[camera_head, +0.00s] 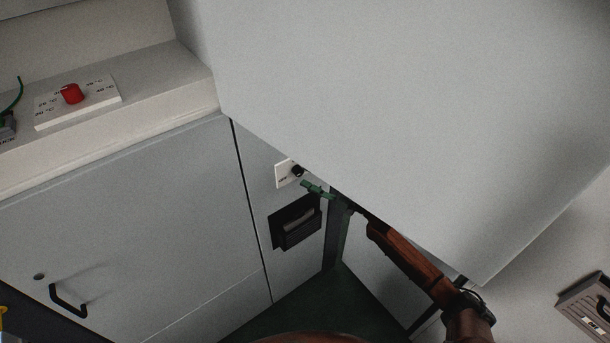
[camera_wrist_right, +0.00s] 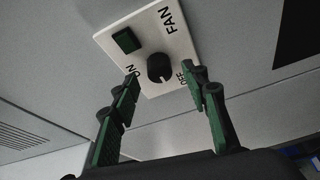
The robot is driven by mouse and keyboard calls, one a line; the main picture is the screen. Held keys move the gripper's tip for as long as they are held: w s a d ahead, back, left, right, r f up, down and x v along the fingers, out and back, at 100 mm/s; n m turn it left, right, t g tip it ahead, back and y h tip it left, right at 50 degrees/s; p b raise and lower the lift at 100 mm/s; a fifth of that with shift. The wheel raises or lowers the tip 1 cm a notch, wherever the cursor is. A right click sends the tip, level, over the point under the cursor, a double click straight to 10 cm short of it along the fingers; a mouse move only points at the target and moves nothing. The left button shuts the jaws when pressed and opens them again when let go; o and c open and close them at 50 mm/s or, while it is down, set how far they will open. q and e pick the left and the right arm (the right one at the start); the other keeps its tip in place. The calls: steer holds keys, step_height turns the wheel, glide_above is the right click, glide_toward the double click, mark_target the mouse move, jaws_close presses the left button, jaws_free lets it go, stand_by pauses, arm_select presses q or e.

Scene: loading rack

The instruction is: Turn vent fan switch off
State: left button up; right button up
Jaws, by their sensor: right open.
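The vent fan switch is a white plate (camera_head: 283,177) on the grey panel, under the edge of a large overhanging box in the head view. In the right wrist view the plate (camera_wrist_right: 178,40) reads FAN, ON and OFF. It carries a round black knob (camera_wrist_right: 160,67) and a dark green square (camera_wrist_right: 126,40). Which way the knob points is unclear. My right gripper (camera_head: 317,190) has green fingers and is just below the plate. In the wrist view this gripper (camera_wrist_right: 161,76) is open, with its fingertips on either side of the knob; contact cannot be told. My left gripper is out of view.
The large grey box (camera_head: 400,110) overhangs my right arm closely. A black recessed vent or handle (camera_head: 296,223) sits below the switch. A red knob (camera_head: 72,94) on another plate is on the left ledge. A cabinet door handle (camera_head: 67,300) is at lower left.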

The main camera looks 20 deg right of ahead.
steer(key=v, duration=0.9)
steer(key=shift+s+d, duration=0.2)
steer(key=shift+d, duration=0.1)
